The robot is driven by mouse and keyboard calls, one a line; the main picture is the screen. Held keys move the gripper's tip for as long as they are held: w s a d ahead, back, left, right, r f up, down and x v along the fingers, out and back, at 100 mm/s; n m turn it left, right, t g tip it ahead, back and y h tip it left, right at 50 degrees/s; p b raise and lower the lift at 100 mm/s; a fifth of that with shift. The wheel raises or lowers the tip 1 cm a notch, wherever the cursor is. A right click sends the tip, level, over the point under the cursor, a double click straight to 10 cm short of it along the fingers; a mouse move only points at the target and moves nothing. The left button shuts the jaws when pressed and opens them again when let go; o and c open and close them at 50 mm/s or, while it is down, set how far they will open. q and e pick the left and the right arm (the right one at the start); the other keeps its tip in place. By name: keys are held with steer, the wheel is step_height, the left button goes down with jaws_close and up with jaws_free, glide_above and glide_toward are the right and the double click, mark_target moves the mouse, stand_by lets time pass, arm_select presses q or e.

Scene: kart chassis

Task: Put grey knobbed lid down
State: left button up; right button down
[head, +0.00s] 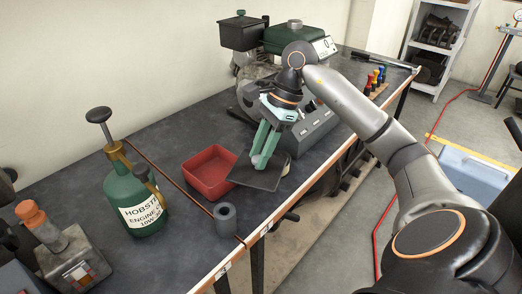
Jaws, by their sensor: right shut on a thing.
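My right gripper (262,158) comes down from above with its two pale green fingers shut on the knob of the grey knobbed lid (244,174). The lid is a flat, dark grey, square plate, held right beside the red open tray (208,188), on the tray's right side. In the picture the lid lies close to the tray's right rim and near the bench's front edge. I cannot tell whether it touches the bench or hangs just above it. The fingers hide part of the knob. My left gripper is not in view.
A grey hollow cylinder (226,218) stands in front of the tray. A green oil can (140,205) stands to the left. A grey box-shaped unit (312,128) sits behind the lid. The dark bench top (165,125) is clear behind the tray.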

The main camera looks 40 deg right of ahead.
steer(key=f, duration=0.2)
steer(key=shift+w+d+f, duration=0.1)
steer(key=shift+d+f, duration=0.1)
steer(key=shift+f, duration=0.2)
steer(key=shift+f+b, duration=0.3)
steer(key=shift+f, duration=0.1)
steer(key=shift+f, duration=0.1)
steer(key=shift+f+b, duration=0.4)
steer(key=shift+b, duration=0.05)
steer(key=c, duration=0.6)
jaws_free()
